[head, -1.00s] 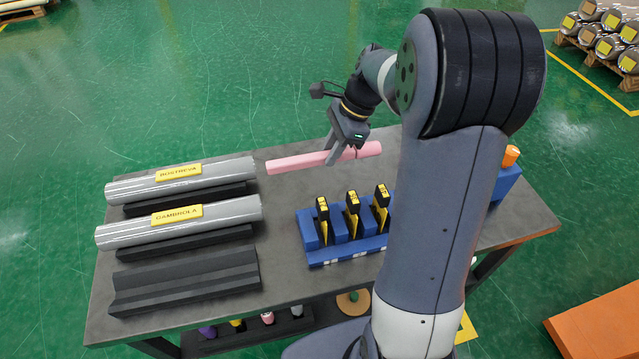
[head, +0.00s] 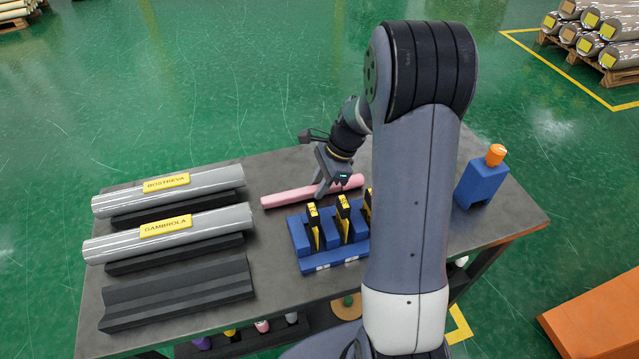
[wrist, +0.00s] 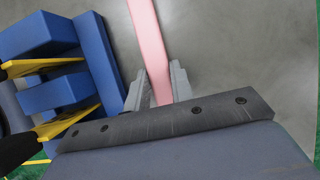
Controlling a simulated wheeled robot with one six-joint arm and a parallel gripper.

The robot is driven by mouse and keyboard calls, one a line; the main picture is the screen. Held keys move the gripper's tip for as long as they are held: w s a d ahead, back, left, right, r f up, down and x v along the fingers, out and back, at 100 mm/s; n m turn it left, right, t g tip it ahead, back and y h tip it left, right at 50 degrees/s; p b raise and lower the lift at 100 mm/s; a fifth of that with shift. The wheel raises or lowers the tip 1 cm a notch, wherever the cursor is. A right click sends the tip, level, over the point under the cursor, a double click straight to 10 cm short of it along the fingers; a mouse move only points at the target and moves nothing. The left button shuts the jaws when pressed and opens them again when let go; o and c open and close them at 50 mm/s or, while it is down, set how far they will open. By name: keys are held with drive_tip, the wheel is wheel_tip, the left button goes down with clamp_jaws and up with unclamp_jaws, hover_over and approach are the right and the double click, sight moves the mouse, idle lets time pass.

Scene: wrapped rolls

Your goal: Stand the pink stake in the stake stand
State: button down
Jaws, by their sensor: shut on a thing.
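The pink stake (head: 285,197) is a long pale pink bar, lying roughly level over the far middle of the table, just behind the blue rack. My gripper (head: 321,191) is shut on it near its middle. In the wrist view the pink stake (wrist: 145,35) runs between the two fingers (wrist: 160,95), with grey tabletop below. I cannot tell whether the stake touches the table. The stake stand is not clear to me; a blue block (head: 481,184) with an orange top stands at the table's right end.
The blue rack (head: 336,258) holds black-and-yellow tools close in front of the stake; it also shows in the wrist view (wrist: 55,92). Two wrapped rolls (head: 215,181) (head: 212,222) lie on black cradles at left, beside an empty cradle (head: 180,292). Tabletop between rack and blue block is partly hidden by my arm.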

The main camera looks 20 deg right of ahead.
drive_tip(key=shift+f, duration=0.1)
drive_tip(key=c, duration=1.2)
unclamp_jaws()
drive_tip(key=shift+c, duration=0.2)
drive_tip(key=shift+o, duration=0.5)
drive_tip(key=v, duration=1.1)
drive_tip(key=shift+r, duration=0.4)
drive_tip(key=p+x, duration=0.1)
drive_tip(key=x, duration=1)
drive_tip(key=shift+f, duration=0.25)
